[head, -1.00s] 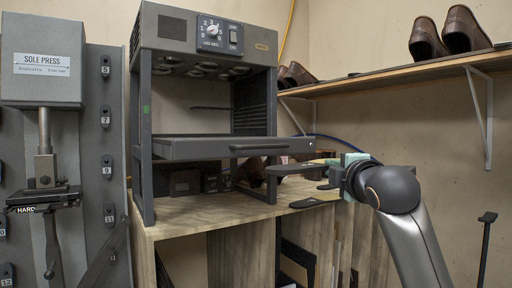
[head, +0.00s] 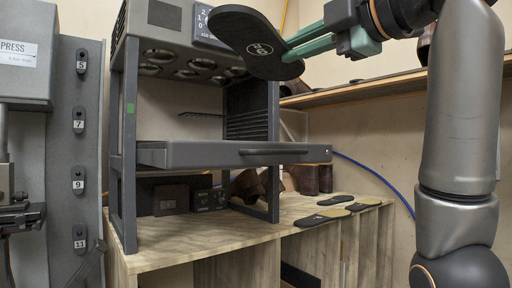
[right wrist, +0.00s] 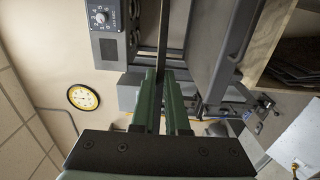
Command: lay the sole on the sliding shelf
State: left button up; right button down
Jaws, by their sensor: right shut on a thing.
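A flat black sole (head: 258,42) with a pale round mark shows in the head view, at the height of the heater box. My right gripper (head: 298,46) is shut on one end of it and holds it tilted, in the air. In the right wrist view, the green fingers (right wrist: 165,100) pinch the sole (right wrist: 163,45), seen nearly edge-on. The dark grey sliding shelf (head: 210,155), with a handle on its front, is below the sole in the head view. Its visible top looks bare. My left gripper is not in view.
Several dark soles (head: 320,219) lie on the wooden bench (head: 190,244) at the right. The frame posts (head: 129,130) and heater box (head: 165,20) surround the shelf. A wall shelf (head: 385,84) is behind my right arm. The sole press (head: 25,55) stands at the left.

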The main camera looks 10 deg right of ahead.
jog(key=shift+w+a, duration=0.1)
jog(key=w+d+f, duration=0.2)
jog(key=w+f, duration=0.4)
jog(key=w+d+f, duration=0.2)
jog(key=w+f, duration=0.5)
jog(key=shift+d, duration=0.25)
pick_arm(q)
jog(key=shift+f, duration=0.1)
pick_arm(e)
jog(key=c, duration=1.2)
grip_release()
